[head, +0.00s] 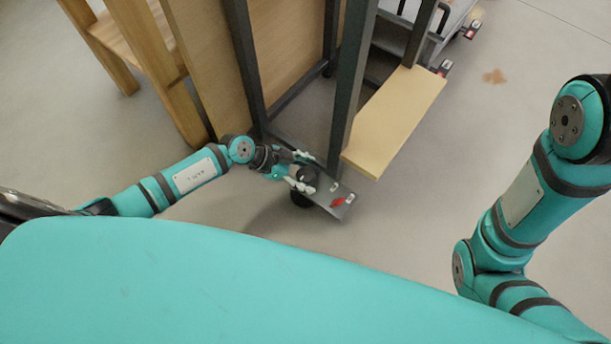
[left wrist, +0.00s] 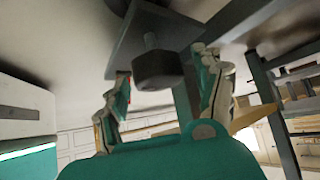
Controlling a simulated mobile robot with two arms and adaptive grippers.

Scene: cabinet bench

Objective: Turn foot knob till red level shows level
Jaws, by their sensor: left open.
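The foot knob (left wrist: 158,70) is a dark, many-sided knob on a short stem under a grey plate (left wrist: 165,28) in the left wrist view. My left gripper (left wrist: 163,85) is open, with one finger on each side of the knob; I cannot tell if either finger touches it. In the head view the left gripper (head: 302,171) is at the foot of a dark metal frame, beside the grey plate (head: 325,190). The small red level (head: 337,202) lies on that plate; its reading is too small to tell. My right arm shows at right, its gripper out of view.
The dark frame's upright (head: 350,80) rises close beside the left gripper, with a pale wooden shelf (head: 395,120) next to it. Wooden furniture (head: 150,60) stands at upper left. A grey cart (head: 430,35) is behind.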

